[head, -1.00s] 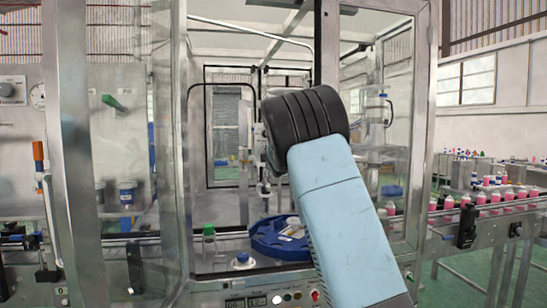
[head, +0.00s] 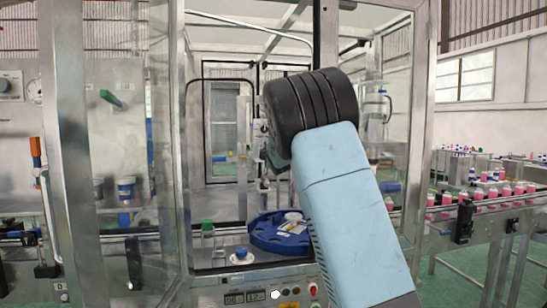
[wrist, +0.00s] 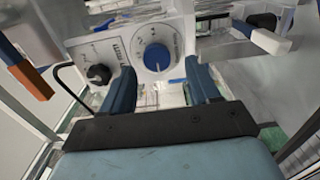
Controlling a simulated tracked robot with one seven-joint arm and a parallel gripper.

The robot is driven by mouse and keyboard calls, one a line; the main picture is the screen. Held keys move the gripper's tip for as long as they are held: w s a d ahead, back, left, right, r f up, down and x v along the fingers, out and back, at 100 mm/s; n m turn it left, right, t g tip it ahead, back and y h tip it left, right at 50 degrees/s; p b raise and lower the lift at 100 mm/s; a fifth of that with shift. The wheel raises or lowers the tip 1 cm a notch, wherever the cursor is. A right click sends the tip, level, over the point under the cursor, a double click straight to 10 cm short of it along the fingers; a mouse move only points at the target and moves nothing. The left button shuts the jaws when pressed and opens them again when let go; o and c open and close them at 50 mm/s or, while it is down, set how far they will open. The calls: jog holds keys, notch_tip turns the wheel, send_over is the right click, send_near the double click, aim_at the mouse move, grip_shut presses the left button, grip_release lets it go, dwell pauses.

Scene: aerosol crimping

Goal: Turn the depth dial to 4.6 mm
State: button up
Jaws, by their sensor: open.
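The depth dial (wrist: 157,57) is a round blue knob with a white pointer mark, set in a pale scale plate (wrist: 137,44). It shows in the upper middle of the wrist view. My gripper (wrist: 163,84) is open, with one blue finger on each side below the dial. The fingers appear apart from the knob, and nothing is between them. The scale numbers are too small and blurred to read.
A black knob (wrist: 99,74) sits left of the dial. An orange-ended handle (wrist: 30,80) is at the wrist view's left. In the head view, a blue round tray (head: 281,241) stands inside the glazed enclosure, whose metal post (head: 68,150) is at left. Pink bottles (head: 490,191) line the conveyor at right.

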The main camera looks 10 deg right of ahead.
jog(key=s, duration=1)
jog(key=shift+s, duration=0.35)
jog(key=shift+f, duration=0.1)
